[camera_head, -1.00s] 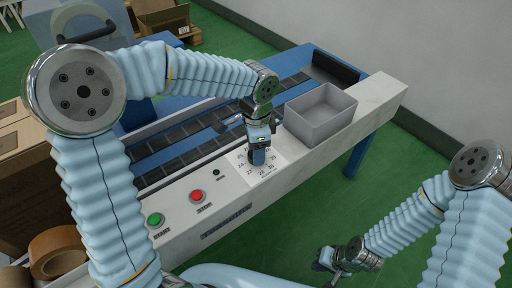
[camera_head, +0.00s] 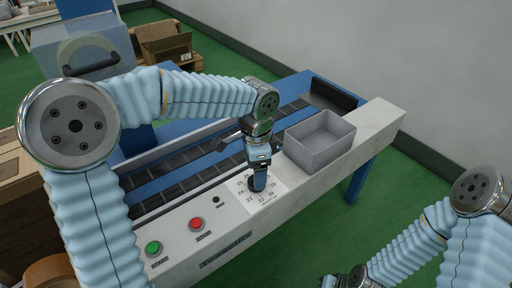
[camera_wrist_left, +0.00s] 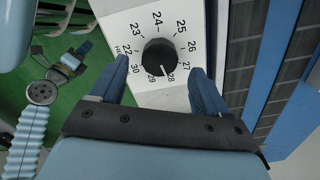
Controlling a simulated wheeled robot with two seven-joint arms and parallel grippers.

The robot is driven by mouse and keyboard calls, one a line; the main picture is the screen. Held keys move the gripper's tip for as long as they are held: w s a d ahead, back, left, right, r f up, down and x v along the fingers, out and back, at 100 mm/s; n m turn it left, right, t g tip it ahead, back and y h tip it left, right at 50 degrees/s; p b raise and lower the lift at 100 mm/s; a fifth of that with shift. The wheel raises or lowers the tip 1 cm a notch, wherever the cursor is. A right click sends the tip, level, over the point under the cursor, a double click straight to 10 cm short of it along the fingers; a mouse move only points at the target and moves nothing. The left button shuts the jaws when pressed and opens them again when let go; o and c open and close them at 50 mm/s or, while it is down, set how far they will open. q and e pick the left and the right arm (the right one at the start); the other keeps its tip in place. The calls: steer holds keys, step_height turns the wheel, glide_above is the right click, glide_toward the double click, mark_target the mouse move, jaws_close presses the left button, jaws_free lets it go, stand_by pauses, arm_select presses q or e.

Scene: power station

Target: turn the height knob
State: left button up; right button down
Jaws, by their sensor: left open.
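The black round height knob (camera_wrist_left: 160,57) sits on a white dial plate (camera_head: 245,203) with printed numbers in the twenties up to 30. Its white pointer mark is near 28 in the left wrist view. My left gripper (camera_head: 257,186) is over the dial and hides the knob in the head view. In the left wrist view its two blue fingers (camera_wrist_left: 157,68) are open, one on either side of the knob, with visible gaps. My right gripper (camera_head: 333,284) is at the bottom edge of the head view, mostly cut off.
A green START button (camera_head: 152,248), a red STOP button (camera_head: 196,224) and a small black knob (camera_head: 216,199) lie left of the dial. A grey open bin (camera_head: 320,143) stands right of it on the panel. The blue conveyor (camera_head: 170,182) runs behind.

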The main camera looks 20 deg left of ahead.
arm_select(q)
step_height(320, 180, up, 11)
steer(key=shift+p, duration=0.4)
steer(key=shift+f, duration=0.1)
